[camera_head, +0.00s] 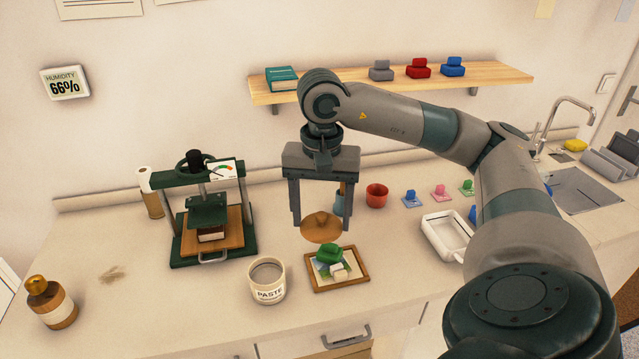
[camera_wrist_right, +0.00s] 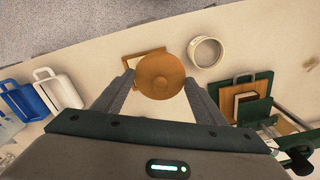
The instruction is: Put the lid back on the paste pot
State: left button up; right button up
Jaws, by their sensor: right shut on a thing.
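The paste pot (camera_head: 267,281) is a white round pot with a PASTE label, standing open on the counter. It also shows in the wrist view (camera_wrist_right: 206,52), upper right of the lid. The lid (camera_head: 321,229) is a round brown wooden disc with a knob. My right gripper (camera_head: 320,222) is shut on the lid and holds it above the counter, behind and to the right of the pot. In the wrist view the lid (camera_wrist_right: 160,75) sits between the fingertips, apart from the pot. My left gripper is not in view.
A green press (camera_head: 208,215) stands at left, a brown jar (camera_head: 51,303) at far left. A white tray (camera_head: 446,237) is at right. Bare counter lies left of the pot.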

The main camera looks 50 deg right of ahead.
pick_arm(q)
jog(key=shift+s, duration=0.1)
pick_arm(e)
jog(key=shift+a, duration=0.1)
jog(key=shift+w+a+n+p, duration=0.3)
jog(key=shift+w+n+p, duration=0.1)
jog(key=shift+n+p, duration=0.1)
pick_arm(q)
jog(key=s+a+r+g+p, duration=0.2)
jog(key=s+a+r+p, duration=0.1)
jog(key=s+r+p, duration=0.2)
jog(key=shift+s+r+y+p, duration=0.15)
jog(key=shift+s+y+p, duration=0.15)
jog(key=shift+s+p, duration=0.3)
pick_arm(e)
jog(key=w+a+f+n, duration=0.4)
jog(key=w+a+n, duration=0.2)
jog(key=a+n, duration=0.3)
jog(key=shift+w+n, duration=0.25)
jog(key=shift+n, duration=0.85)
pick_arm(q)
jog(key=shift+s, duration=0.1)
pick_arm(e)
jog(key=shift+f, duration=0.15)
